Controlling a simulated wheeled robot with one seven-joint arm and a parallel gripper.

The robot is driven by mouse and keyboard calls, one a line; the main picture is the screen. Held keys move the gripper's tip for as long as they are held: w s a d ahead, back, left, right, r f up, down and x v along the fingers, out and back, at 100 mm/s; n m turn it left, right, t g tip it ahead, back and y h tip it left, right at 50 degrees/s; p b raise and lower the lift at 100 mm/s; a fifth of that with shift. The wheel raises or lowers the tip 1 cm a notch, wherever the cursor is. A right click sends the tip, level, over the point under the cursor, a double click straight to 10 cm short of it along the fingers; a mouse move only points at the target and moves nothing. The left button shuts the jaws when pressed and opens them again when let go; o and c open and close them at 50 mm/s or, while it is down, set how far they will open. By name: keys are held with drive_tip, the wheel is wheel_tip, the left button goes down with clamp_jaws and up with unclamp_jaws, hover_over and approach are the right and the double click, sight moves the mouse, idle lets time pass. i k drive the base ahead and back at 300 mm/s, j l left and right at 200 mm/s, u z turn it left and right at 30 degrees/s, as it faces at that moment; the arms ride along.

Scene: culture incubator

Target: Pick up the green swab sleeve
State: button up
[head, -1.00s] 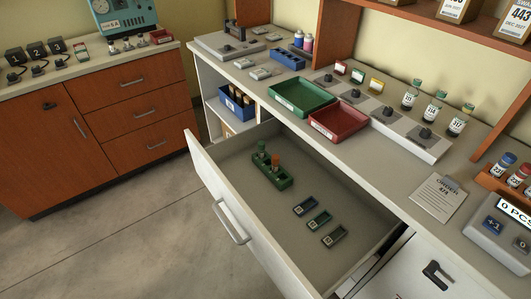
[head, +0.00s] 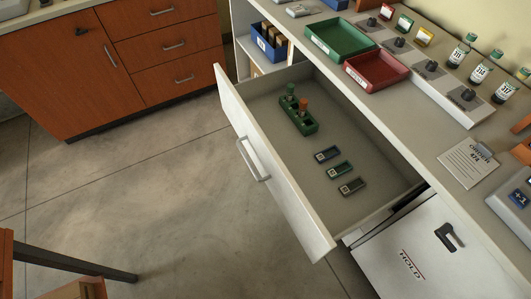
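The open drawer (head: 255,130) holds a green rack (head: 297,121) with a green-topped tube (head: 290,91) and an orange-topped tube (head: 303,105) standing in it. Three small flat pieces lie in a row nearer the drawer's front corner: a dark blue-grey one (head: 327,154), a green one (head: 340,170) and a dark brownish one (head: 352,186). I cannot tell for sure which of the green things is the swab sleeve. My gripper is not in view.
A green tray (head: 340,52) and a red tray (head: 375,85) stand on the counter above the drawer. A clipboard (head: 468,162) lies to their right. A white door marked HOLD (head: 410,265) is beside the drawer. A dark bar (head: 75,264) crosses the lower left.

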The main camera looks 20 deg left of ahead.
sight(290, 97)
drive_tip(key=i+j, duration=1)
drive_tip(key=i, duration=0.2)
